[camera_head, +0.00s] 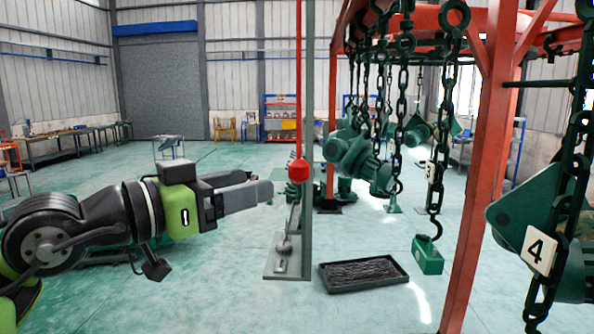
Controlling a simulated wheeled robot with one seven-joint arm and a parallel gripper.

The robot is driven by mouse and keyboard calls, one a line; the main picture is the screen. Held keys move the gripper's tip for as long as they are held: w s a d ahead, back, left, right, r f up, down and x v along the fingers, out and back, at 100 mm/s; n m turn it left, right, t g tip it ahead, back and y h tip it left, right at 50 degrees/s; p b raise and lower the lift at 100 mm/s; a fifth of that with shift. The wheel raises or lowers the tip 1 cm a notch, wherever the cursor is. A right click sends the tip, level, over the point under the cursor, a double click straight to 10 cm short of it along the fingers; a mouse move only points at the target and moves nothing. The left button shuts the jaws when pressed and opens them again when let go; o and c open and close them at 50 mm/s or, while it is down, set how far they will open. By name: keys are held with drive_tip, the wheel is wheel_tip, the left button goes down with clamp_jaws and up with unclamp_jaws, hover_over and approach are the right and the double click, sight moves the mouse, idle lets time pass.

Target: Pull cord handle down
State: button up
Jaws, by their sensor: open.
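The red pull cord (298,70) hangs straight down from above the picture, in front of a grey-green post (307,120). A round red handle (298,171) is at its lower end. My gripper (262,188) comes in from the left, roughly level with the handle and slightly below it. Its fingertips point right and end a little left of the handle, with a small visible gap. The gripper is open and empty. How far apart they are in depth is hard to tell.
The post's base plate (287,262) carries a slanted metal lever. A black tray of chain (362,272) lies to its right. An orange frame (475,170) with hanging chains, hooks and green hoists fills the right. Floor behind and in front is largely clear.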

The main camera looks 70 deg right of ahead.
sight(291, 174)
drive_tip(key=x, duration=1.1)
drive_tip(key=shift+w+d, duration=0.15)
drive_tip(key=shift+d, duration=0.05)
drive_tip(key=shift+w, duration=0.1)
drive_tip(key=shift+f, duration=0.1)
clamp_jaws()
